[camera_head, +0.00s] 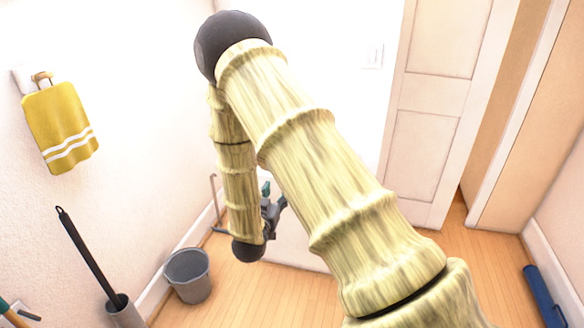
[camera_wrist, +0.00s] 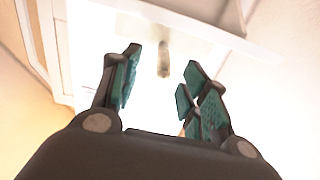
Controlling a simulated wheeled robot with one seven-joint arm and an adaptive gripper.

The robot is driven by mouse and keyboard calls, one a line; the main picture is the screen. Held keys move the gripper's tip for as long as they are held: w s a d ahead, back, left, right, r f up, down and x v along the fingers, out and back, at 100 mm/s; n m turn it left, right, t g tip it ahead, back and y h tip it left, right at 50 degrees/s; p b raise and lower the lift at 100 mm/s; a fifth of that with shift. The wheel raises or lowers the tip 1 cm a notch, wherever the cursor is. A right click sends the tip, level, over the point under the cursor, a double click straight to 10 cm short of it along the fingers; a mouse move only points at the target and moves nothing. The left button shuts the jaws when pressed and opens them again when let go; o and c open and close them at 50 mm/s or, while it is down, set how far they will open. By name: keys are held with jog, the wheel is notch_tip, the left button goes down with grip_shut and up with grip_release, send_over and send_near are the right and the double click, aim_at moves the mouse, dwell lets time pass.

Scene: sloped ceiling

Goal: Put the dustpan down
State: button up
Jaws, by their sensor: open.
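I cannot make out a dustpan for certain in either view. My gripper (camera_head: 273,203) is partly behind my arm in the camera_head view, low in front of the white wall. In the camera_wrist view my gripper (camera_wrist: 158,88) is open, its teal-padded fingers apart with nothing held between them. A small beige cylinder (camera_wrist: 163,58) shows beyond the fingertips, apart from them, near a white ledge (camera_wrist: 185,15).
A grey bucket (camera_head: 188,276) stands on the wood floor, left of my gripper. A black-handled tool (camera_head: 85,250) stands in a grey holder (camera_head: 124,312). A yellow towel (camera_head: 60,128) hangs left. A door (camera_head: 425,110) is at the back; a blue object (camera_head: 543,295) lies right.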

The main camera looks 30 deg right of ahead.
jog(key=x, duration=0.5)
jog(key=shift+w+d+p, duration=0.2)
jog(key=shift+p, duration=0.2)
jog(key=shift+w+a+p+x, duration=0.15)
jog(key=shift+p+x, duration=0.15)
jog(key=shift+x, duration=1)
jog(key=shift+w+a+p+x, duration=0.15)
jog(key=shift+p+x, duration=0.15)
jog(key=shift+x, duration=1.05)
jog(key=shift+r, duration=0.25)
grip_shut()
